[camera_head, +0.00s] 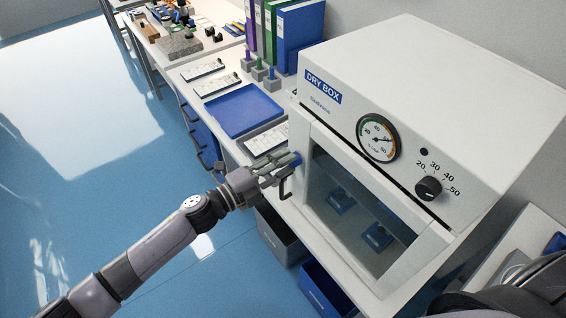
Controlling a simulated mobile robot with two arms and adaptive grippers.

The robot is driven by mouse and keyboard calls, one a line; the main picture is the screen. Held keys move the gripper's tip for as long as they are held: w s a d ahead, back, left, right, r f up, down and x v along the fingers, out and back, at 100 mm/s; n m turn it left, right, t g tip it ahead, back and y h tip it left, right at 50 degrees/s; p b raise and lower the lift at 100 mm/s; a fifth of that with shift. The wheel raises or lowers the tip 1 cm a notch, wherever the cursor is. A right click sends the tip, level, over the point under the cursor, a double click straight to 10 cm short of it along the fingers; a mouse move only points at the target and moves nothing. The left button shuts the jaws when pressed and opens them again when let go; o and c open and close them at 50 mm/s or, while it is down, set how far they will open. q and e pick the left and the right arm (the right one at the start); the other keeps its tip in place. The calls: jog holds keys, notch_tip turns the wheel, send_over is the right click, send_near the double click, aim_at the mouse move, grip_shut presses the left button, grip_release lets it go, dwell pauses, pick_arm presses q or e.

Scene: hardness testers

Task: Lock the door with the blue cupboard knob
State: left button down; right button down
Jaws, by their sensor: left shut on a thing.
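The white dry box (445,92) stands on the bench at the right, its glass door (345,192) in its frame and looking closed. A blue knob (297,158) sits at the door's left edge, mostly hidden by my fingers. My left gripper (288,163) reaches in from the left and is shut on this blue knob. A dark handle (287,185) shows just below the fingers. The knob's turn angle cannot be made out. My right gripper is not in view.
A blue tray (243,110) and white label boards (203,69) lie on the bench behind. Binders (300,35) stand at the back. A gauge (378,139) and black dial (428,188) are on the dry box front. Bins (325,292) sit below; the blue floor at left is clear.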

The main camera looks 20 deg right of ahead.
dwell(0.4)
pick_arm(q)
jog(key=c, duration=1.2)
grip_release()
jog(key=shift+c, duration=0.2)
jog(key=v, duration=1.2)
